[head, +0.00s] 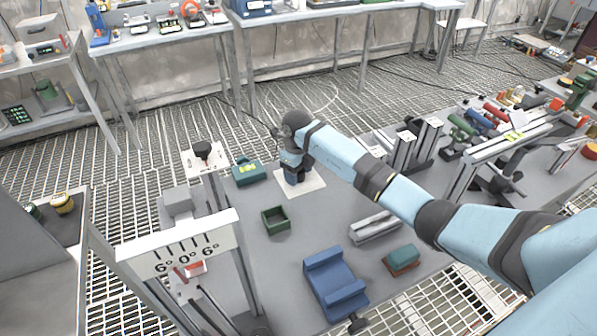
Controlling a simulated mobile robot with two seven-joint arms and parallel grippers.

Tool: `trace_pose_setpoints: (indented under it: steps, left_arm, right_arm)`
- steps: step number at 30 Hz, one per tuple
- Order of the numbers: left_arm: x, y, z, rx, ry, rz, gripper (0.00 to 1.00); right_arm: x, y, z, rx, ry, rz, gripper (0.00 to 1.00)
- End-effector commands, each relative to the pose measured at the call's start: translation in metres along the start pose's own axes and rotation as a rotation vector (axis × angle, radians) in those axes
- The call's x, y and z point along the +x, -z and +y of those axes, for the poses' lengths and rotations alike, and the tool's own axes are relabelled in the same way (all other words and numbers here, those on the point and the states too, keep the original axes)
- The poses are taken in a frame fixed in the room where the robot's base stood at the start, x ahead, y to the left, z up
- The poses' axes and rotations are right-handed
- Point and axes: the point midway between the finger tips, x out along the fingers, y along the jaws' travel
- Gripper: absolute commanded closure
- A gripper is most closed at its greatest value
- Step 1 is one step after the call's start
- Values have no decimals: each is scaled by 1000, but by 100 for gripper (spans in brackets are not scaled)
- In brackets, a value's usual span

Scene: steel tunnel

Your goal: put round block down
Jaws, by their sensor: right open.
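My right arm reaches in from the right, and its dark gripper (294,178) points down over a white square pad (313,186) on the grey table. The gripper is open; its fingertips are low, at or just above the pad, and small in the picture. I cannot make out a round block; the gripper and wrist hide part of the pad, so it may be behind them. My left gripper is not in view.
Near the pad are a green case (248,173) and an open green box (275,220). A grey metal block (375,227), a blue block (335,287) and a green-and-red block (402,260) stand nearer. A marked white gauge frame (180,250) rises at left. Bare tabletop lies between them.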

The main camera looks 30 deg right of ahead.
Motion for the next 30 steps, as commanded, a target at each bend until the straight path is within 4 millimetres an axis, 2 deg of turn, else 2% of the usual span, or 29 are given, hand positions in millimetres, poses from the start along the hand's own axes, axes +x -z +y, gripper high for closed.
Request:
trace_pose_setpoints:
  steps: [5, 10, 16, 21, 30]
  left_arm:
    - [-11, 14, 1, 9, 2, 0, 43]
    - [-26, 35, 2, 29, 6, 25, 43]
    - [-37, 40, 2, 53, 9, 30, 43]
    - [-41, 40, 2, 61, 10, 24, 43]
    - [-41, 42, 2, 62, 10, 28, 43]
  right_arm:
    - [-30, 0, -1, -1, 3, -1, 39]
    - [-69, 0, -1, -1, 4, -2, 39]
    - [-105, 0, -1, -1, 2, -1, 39]
    - [-119, 0, 0, 0, 0, 0, 39]
    - [-121, 0, 0, 0, 0, 0, 39]
